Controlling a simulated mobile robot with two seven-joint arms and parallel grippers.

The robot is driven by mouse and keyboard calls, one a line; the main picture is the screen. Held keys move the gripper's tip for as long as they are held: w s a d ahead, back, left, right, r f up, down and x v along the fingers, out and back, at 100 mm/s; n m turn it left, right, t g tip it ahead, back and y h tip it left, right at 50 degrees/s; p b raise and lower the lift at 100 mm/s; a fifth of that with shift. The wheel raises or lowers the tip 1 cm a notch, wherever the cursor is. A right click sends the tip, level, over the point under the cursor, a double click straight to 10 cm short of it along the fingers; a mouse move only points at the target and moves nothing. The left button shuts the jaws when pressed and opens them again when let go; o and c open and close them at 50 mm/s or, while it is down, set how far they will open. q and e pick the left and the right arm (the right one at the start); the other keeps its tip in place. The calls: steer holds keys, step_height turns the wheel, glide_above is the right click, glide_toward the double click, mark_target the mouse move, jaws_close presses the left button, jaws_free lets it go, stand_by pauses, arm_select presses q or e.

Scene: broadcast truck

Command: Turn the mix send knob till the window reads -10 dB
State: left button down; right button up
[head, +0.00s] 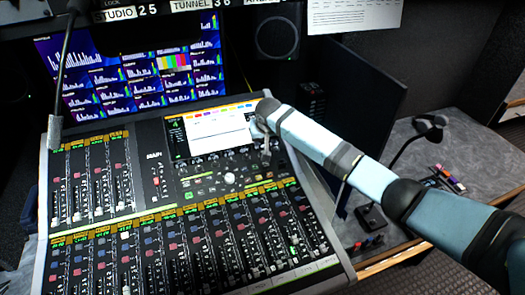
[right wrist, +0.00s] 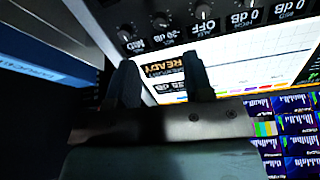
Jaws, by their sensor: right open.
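The mixing console (head: 120,195) fills the lower left of the head view. A row of small knobs runs under its lit screen (head: 215,127). My right gripper (head: 264,140) is over the screen's right end, close to that row. In the right wrist view, turned upside down, its two fingers (right wrist: 160,82) are apart with nothing between them. Dark knobs line the top edge there. The knob (right wrist: 160,20) by a window that appears to read -20 dB (right wrist: 164,37) seems to be the mix send; its label is too small to be sure. The fingers look apart from the knobs.
A wall of meters (head: 130,75) stands behind the console. A gooseneck microphone (head: 55,130) rises at the left. A dark monitor panel (head: 355,95) stands right of the console, close to my right arm.

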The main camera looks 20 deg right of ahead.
steer(key=x, duration=0.9)
steer(key=shift+f, duration=0.15)
jaws_close()
